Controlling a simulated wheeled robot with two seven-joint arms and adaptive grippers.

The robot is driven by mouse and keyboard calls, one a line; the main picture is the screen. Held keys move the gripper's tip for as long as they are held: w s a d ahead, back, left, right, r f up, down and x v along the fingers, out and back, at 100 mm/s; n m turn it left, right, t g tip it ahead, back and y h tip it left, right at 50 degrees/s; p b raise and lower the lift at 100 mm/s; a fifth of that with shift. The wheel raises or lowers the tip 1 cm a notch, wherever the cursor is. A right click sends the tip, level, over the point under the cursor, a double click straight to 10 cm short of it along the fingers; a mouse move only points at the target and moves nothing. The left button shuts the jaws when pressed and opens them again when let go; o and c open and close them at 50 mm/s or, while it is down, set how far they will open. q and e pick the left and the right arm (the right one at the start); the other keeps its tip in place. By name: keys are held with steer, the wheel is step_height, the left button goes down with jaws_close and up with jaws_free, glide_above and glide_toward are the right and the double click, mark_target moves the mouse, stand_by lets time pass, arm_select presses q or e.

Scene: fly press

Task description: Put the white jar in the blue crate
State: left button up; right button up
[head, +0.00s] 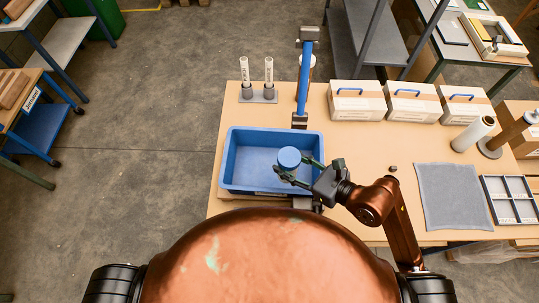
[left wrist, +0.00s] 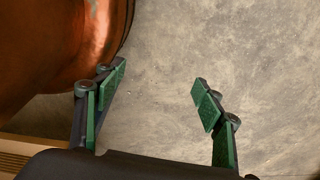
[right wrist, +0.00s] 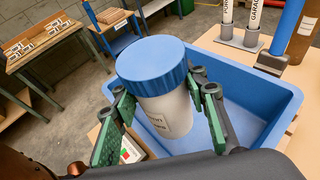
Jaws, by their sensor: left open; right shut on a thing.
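The white jar with a ribbed blue lid (right wrist: 165,108) is upright between the green fingers of my right gripper (right wrist: 160,125), which is shut on it. In the head view mostly its blue lid (head: 289,158) shows, over the right part of the blue crate. The blue crate (head: 240,180) stands on the table and looks empty. In the right wrist view the crate (right wrist: 245,65) lies behind and to the right of the jar. I cannot tell the jar's height over the crate exactly. My left gripper (left wrist: 160,105) is open and empty, above the floor.
A blue upright post (head: 304,80) stands behind the crate, beside a holder with two white tubes (head: 257,92). White boxes with blue handles (head: 357,102) line the table's back. A grey mat (head: 450,195) and a divided tray (head: 512,199) lie at the right.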

steer(key=shift+w+a+f, duration=0.5)
steer(key=shift+w+f, duration=0.1)
steer(key=shift+w, duration=0.1)
steer(key=w+a+f, duration=0.2)
steer(key=w+f, duration=0.1)
steer(key=w+a+f, duration=0.2)
steer(key=w+f, duration=0.1)
steer(key=f, duration=0.1)
steer(key=w+a+f+b, duration=0.1)
steer(key=w+a+f, duration=0.1)
steer(key=f, duration=0.2)
steer(key=shift+w+a+f, duration=0.15)
steer(key=shift+w+f, duration=0.1)
steer(key=shift+w, duration=0.15)
steer(key=shift+f, duration=0.15)
steer(key=o, duration=1)
steer(key=shift+c, duration=0.2)
arm_select(q)
steer(key=shift+s+f, duration=0.7)
steer(key=shift+f, duration=0.3)
arm_select(e)
steer(key=shift+o, duration=1.1)
